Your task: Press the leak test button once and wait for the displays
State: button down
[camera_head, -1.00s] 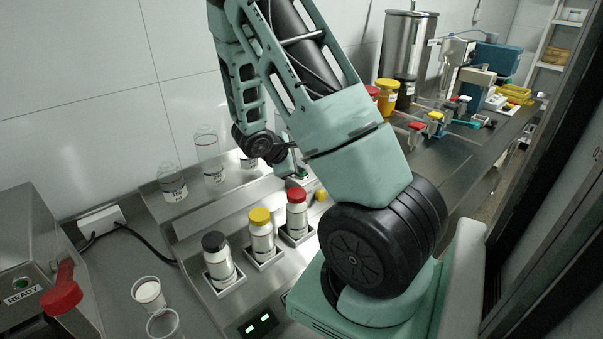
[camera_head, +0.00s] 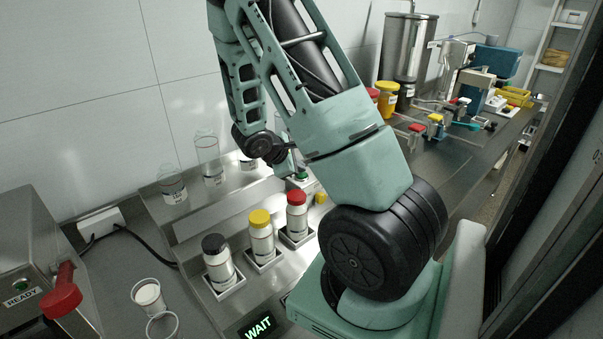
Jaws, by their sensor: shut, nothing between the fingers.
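A small box with a green top (camera_head: 302,176), which looks like the button, sits on the steel bench behind the bottles. My gripper (camera_head: 291,166) is partly hidden behind my arm, just above and beside this box. Its fingers look shut and empty; I cannot tell whether they touch the button. The display (camera_head: 258,327) at the bottom edge is lit green and reads WAIT. Three white bottles stand upright in square holders: black-capped (camera_head: 218,263), yellow-capped (camera_head: 261,238) and red-capped (camera_head: 297,217).
Clear bottles (camera_head: 209,160) stand along the wall. A steel machine (camera_head: 25,300) with a READY label and red handle (camera_head: 62,298) is at the left, near two cups (camera_head: 148,295). Jars, a steel drum (camera_head: 409,50) and other equipment fill the far bench.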

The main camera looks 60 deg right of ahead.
jog(key=shift+r, duration=0.5)
jog(key=shift+r+p, duration=1.85)
jog(key=shift+r, duration=0.7)
jog(key=shift+a+f, duration=0.1)
jog(key=a+y+b, duration=0.1)
jog(key=a, duration=0.9)
jog(key=a+r+t+y+b, duration=0.1)
jog(key=a+y, duration=0.1)
jog(key=a, duration=0.8)
jog(key=a+t+y+b, duration=0.1)
jog(key=a+y, duration=0.1)
jog(key=a, duration=0.8)
jog(key=shift+w+r, duration=0.25)
jog(key=shift+w, duration=0.05)
jog(key=s+a+r+y+b, duration=0.1)
jog(key=s+a+y, duration=0.1)
jog(key=s+a, duration=0.5)
jog(key=s+a+r+n+y+b, duration=0.1)
jog(key=s+a+y, duration=0.1)
jog(key=s+a, duration=0.5)
jog(key=a, duration=0.4)
jog(key=shift+a+r+y, duration=0.2)
jog(key=shift+a+y, duration=0.1)
jog(key=shift+a, duration=0.1)
